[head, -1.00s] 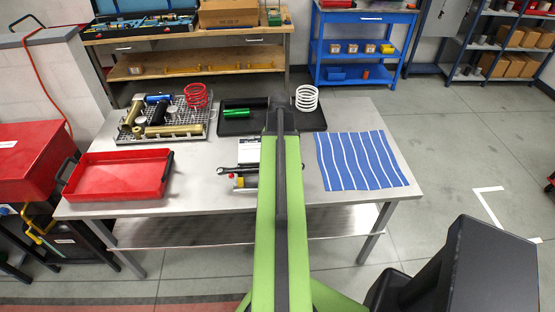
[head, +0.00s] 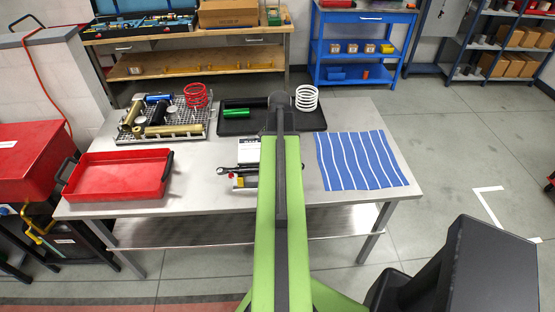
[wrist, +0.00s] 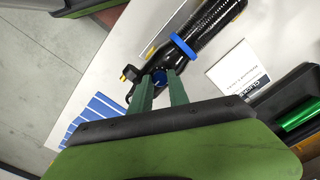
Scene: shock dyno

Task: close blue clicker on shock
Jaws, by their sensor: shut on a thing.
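The black shock (wrist: 203,37) lies on the bench in the wrist view, with a blue ring (wrist: 183,45) around its body. The blue clicker (wrist: 160,77) is a small knob at the shock's near end. My gripper (wrist: 161,86) is shut on the blue clicker, with one green finger on each side. The fingers partly cover the clicker, so its turn position cannot be read. In the head view my arm hides the gripper, the clicker and most of the middle of the bench.
A white printed card (wrist: 238,72) and a green cylinder (wrist: 300,115) in a black tray lie right of the shock. A striped blue cloth (head: 362,160) lies at the bench's right. A red tray (head: 120,178) and a mesh rack (head: 202,112) with shock parts stand at the left.

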